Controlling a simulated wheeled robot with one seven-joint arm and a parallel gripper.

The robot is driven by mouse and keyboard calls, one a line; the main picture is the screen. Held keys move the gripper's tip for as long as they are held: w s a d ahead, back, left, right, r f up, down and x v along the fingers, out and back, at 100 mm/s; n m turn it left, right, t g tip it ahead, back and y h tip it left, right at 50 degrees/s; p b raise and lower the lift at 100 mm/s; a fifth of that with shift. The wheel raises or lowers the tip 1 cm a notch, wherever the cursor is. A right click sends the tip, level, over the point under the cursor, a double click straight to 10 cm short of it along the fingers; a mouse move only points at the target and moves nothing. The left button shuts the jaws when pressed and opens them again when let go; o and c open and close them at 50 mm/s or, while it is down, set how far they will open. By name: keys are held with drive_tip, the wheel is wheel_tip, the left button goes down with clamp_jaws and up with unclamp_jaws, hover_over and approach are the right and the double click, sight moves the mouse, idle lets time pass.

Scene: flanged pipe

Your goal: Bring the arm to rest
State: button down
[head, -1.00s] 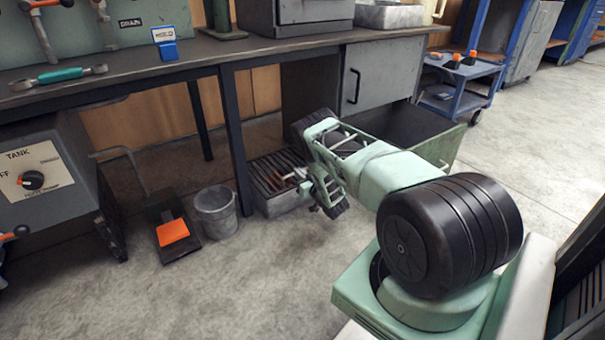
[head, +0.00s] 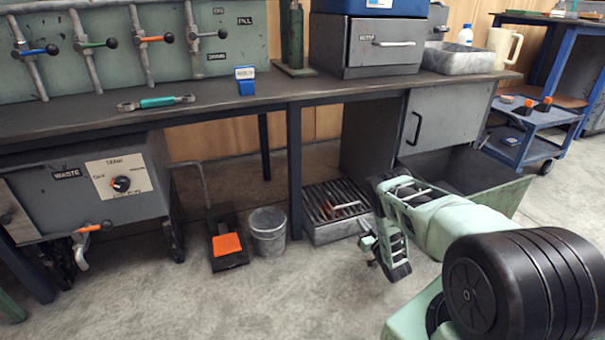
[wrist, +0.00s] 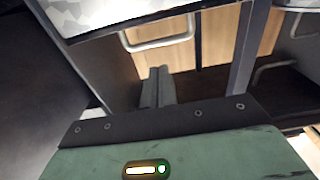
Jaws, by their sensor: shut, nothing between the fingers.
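My gripper (head: 367,243) is at the end of my pale green arm, at the lower right of the head view. It hangs low in front of the bench, beside the grated metal box on the floor. In the wrist view its two grey fingers (wrist: 157,87) are together and hold nothing. The green gripper body fills the bottom of that view. My arm is folded, with its black joint nearest the head camera, and it hides part of the open grey-green bin (head: 508,190).
The workbench (head: 200,104) carries a valve panel, a teal-handled wrench and a blue block. Below stand a tank cabinet (head: 95,190), an orange pedal (head: 227,245), a bucket (head: 268,236) and the grated box (head: 330,233). A blue cart (head: 525,145) stands right. The front floor is clear.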

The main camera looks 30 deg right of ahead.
drive_tip(key=w+a+r+m+g, duration=0.1)
drive_tip(key=w+a+r+g, duration=0.2)
drive_tip(key=w+r, duration=0.45)
drive_tip(key=w+a+r+g, duration=0.2)
drive_tip(key=w+r+g, duration=0.15)
drive_tip(key=r, duration=0.75)
drive_tip(key=s+a+r+g+y, duration=0.1)
drive_tip(key=s+a+r+g, duration=0.15)
drive_tip(key=a+r, duration=0.5)
drive_tip(key=s+a+r+n+g+y+p, duration=0.1)
drive_tip(key=s+a+r+n+g+p, duration=0.25)
drive_tip(key=s+a+r, duration=0.7)
drive_tip(key=s+a+r+n+g+y+p, duration=0.25)
drive_tip(key=s+a+r+n, duration=0.2)
drive_tip(key=s+a, duration=1.1)
drive_tip(key=s+a+r+n+g+p, duration=0.3)
drive_tip(key=s+a+r, duration=0.5)
drive_tip(key=s+a, duration=0.5)
wheel_tip(320, 180, up, 38)
drive_tip(key=s+p, duration=0.1)
drive_tip(key=p, duration=3.6)
drive_tip(key=shift+d+f+p, duration=0.2)
drive_tip(key=shift+d+p, duration=0.1)
